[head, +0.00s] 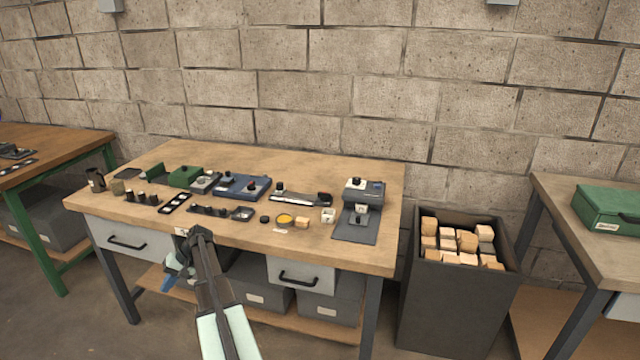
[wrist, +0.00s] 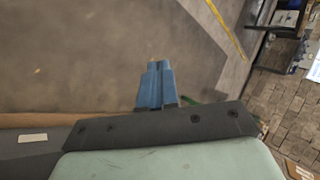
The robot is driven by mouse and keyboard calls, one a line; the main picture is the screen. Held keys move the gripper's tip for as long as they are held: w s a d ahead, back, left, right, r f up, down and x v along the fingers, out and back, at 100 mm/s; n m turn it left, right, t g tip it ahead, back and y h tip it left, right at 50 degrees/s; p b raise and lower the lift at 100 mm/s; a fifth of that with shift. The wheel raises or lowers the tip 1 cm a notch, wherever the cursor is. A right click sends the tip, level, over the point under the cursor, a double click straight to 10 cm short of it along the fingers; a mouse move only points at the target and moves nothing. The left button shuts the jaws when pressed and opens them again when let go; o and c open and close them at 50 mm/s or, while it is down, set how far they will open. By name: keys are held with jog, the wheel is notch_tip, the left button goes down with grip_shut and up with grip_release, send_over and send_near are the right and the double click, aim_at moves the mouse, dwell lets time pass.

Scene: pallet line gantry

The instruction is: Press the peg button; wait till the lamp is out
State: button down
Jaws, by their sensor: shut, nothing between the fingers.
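My gripper (head: 168,283) is in front of the workbench's front edge, below the top and apart from everything on it. In the wrist view its blue fingers (wrist: 155,85) are together and empty, with the floor beyond them. Several small devices with dark knobs stand on the bench: a grey box (head: 203,184), a blue box (head: 236,189) and a grey-and-blue unit on a dark plate (head: 356,228) at the right. Which one carries the peg button I cannot tell. A yellow disc in a dark ring (head: 285,219) lies near the front; whether it is the lamp, or lit, is unclear.
The wooden workbench (head: 381,179) has clear space along its back. Small black pegs (head: 141,197), a dark cup (head: 96,179) and a wooden block (head: 302,223) lie on it. A dark bin (head: 450,300) of wooden blocks stands to the right, and a second bench (head: 563,196) beyond it.

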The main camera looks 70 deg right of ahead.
jog(key=s+d+r+t+h, duration=0.1)
jog(key=s+d+r+t, duration=0.3)
jog(key=d+r, duration=1)
jog(key=s+d+r+h, duration=0.1)
jog(key=s+d, duration=0.3)
jog(key=d, duration=0.1)
jog(key=s+d+r+m, duration=0.1)
jog(key=s+d+r, duration=0.1)
jog(key=s+d, duration=0.2)
jog(key=s+d+r+h, duration=0.1)
jog(key=s+d, duration=0.3)
jog(key=d, duration=0.3)
jog(key=shift+s+r+m+h, duration=0.25)
jog(key=shift+s+m+h, duration=0.05)
jog(key=shift+s+m, duration=0.1)
jog(key=s+d+r+m+h, duration=0.15)
jog(key=s+d+r, duration=0.25)
jog(key=s+d, duration=0.5)
jog(key=s+d+r+h, duration=0.25)
jog(key=s+d, duration=0.25)
jog(key=s, duration=0.7)
notch_tip(320, 180, up, 7)
jog(key=g+h, duration=0.2)
send_over(377, 185)
jog(key=s, duration=0.1)
jog(key=shift+d+r+m, duration=0.15)
jog(key=shift+d+m, duration=0.05)
jog(key=shift+m, duration=0.15)
jog(key=shift+f, duration=0.2)
jog(key=shift+f, duration=4.2)
